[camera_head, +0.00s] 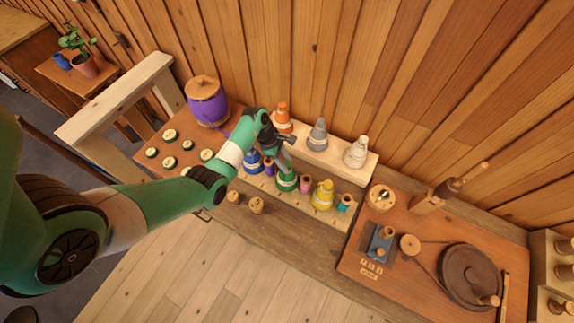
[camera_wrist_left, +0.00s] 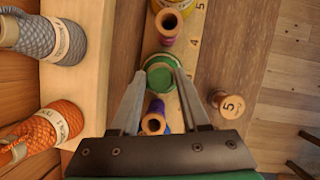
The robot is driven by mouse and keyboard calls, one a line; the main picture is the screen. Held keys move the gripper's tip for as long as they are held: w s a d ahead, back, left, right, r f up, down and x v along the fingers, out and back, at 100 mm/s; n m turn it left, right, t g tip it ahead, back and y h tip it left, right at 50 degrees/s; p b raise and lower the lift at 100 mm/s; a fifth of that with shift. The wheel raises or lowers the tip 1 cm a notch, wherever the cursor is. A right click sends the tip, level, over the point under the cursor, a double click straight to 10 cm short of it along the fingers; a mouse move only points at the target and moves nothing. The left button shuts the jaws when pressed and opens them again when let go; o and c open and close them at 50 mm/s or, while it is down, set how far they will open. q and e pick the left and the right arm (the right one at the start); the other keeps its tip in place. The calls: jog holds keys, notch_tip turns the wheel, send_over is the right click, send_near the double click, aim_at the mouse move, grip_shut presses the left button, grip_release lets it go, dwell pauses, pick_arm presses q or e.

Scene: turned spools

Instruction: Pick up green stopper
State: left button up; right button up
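The green stopper (camera_head: 287,181) stands in the front row of the pale stepped rack, with a light label around it. In the left wrist view the green stopper (camera_wrist_left: 160,80) shows from above, between and just beyond the fingertips. My left gripper (camera_head: 284,163) is over the front row, close above the stopper. In the left wrist view its two fingers (camera_wrist_left: 160,73) are spread apart, with no clear contact on the stopper. My right gripper is in neither view.
A purple spool (camera_wrist_left: 155,120) lies under the open fingers. A pink spool (camera_head: 305,184) and a yellow cone (camera_head: 323,195) stand to the right. Orange (camera_head: 282,118), grey (camera_head: 318,133) and white (camera_head: 357,152) cones stand behind. A blue cone (camera_head: 252,161) stands to the left.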

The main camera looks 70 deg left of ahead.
pick_arm(q)
grip_shut()
jog(key=shift+r, duration=0.1)
